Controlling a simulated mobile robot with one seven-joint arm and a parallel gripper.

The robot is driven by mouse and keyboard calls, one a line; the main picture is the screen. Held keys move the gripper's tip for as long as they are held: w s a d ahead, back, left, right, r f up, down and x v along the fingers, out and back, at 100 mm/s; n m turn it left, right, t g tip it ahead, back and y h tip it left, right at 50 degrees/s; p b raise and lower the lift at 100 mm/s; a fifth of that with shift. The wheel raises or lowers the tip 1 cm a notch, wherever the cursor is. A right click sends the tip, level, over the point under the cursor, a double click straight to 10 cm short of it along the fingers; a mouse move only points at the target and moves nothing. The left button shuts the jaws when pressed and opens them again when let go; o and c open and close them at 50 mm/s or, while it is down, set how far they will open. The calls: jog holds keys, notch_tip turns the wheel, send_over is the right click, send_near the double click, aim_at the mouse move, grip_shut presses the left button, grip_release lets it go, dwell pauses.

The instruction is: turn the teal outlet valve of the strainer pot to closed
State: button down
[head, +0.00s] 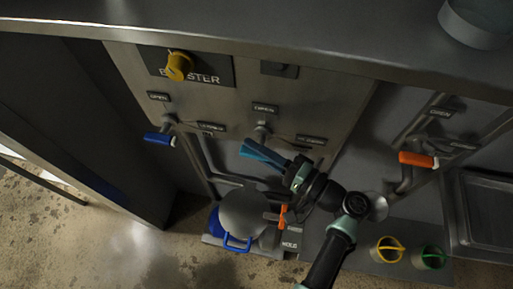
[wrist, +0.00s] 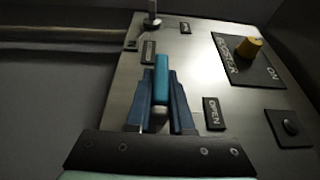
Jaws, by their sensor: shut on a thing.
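The teal outlet valve handle (wrist: 161,78) shows as a bar between the two blue fingers of my gripper (wrist: 162,98) in the wrist view. My gripper is shut on it, with one finger on each side. In the head view my gripper (head: 263,153) is at the panel, just below a valve stem (head: 262,132), and its fingers mostly hide the handle. An open label (head: 264,108) sits above that stem and another label (head: 312,140) to its right. In the wrist view the open label (wrist: 213,113) is right of the fingers.
A dark-blue valve handle (head: 159,139) is to the left and an orange one (head: 418,159) to the right. A yellow booster knob (head: 179,66) is above. A rounded metal pot (head: 243,213) with a blue handle stands below, beside a small orange handle (head: 283,215). A counter edge overhangs the panel.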

jog(key=c, duration=0.8)
grip_release()
jog(key=b+v, duration=0.3)
jog(key=v, duration=1)
